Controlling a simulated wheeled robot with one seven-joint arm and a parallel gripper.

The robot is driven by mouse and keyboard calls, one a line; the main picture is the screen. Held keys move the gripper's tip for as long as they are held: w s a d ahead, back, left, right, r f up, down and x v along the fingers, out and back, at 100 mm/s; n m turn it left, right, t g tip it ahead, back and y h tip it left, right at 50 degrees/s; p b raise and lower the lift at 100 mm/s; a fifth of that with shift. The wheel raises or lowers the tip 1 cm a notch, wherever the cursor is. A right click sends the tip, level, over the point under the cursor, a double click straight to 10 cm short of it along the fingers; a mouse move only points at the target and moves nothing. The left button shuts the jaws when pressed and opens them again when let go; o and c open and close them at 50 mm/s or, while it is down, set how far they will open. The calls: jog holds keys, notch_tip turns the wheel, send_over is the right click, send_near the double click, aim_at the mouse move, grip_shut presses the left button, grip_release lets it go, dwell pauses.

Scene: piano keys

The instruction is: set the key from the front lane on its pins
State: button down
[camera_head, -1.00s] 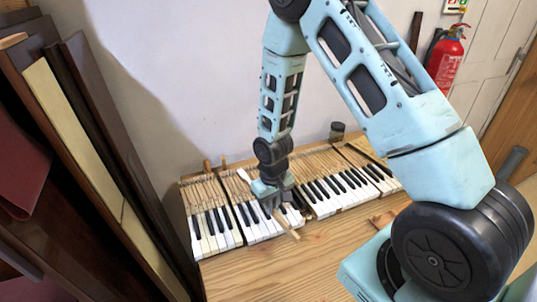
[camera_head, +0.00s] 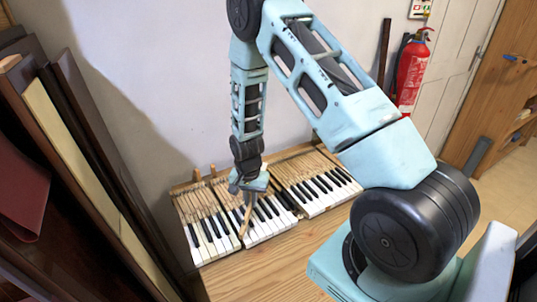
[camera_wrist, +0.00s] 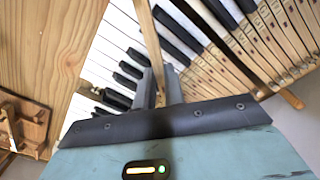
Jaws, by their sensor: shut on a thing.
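My gripper (camera_head: 247,188) is low over the middle of the keyboard, pointing down. It is shut on a loose wooden key (camera_head: 246,219), whose bare stick slants toward the front edge. In the wrist view the key (camera_wrist: 149,35) runs from between the fingertips (camera_wrist: 157,88) to the top edge, above the rows of black and white keys. The keyboard (camera_head: 206,226) lies along the wall. The pins under the held key are hidden by the gripper and key, and I cannot tell whether the key touches anything below.
The wooden bench (camera_head: 275,268) is clear in front of the keyboard. Dark upright panels (camera_head: 95,140) stand close at the left. A small wooden rack (camera_wrist: 24,125) shows at the left of the wrist view.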

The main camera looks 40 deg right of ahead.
jog(key=w+d+m+p, duration=0.1)
jog(key=d+m, duration=0.1)
jog(key=m, duration=0.2)
jog(key=w+d+r+m+p, duration=0.1)
jog(key=d+m, duration=0.2)
jog(key=m, duration=0.2)
jog(key=w+d+m+p, duration=0.1)
jog(key=d+m, duration=0.2)
jog(key=m, duration=0.1)
jog(key=shift+w+r+m+p, duration=0.25)
jog(key=shift+r+m+p, duration=0.05)
jog(key=shift+r+p, duration=0.1)
jog(key=w+d+r+m+p, duration=0.2)
jog(key=w+d+m+p, duration=0.2)
jog(key=d+m, duration=0.7)
jog(key=shift+w+a+f+m+b, duration=0.1)
jog(key=shift+a+f+m+b, duration=0.5)
jog(key=shift+f, duration=0.4)
jog(key=shift+s+a+f+m+b, duration=0.1)
jog(key=shift+a+f+m+b, duration=0.5)
jog(key=shift+f, duration=0.45)
jog(key=shift+w+a+f+m+b, duration=0.1)
jog(key=shift+a+f+m+b, duration=0.45)
jog(key=shift+f, duration=0.45)
jog(key=shift+d+f+b, duration=0.1)
jog(key=shift+f+b, duration=0.6)
jog(key=shift+f+b, duration=0.65)
jog(key=shift+b, duration=0.55)
jog(key=c, duration=1.8)
grip_release()
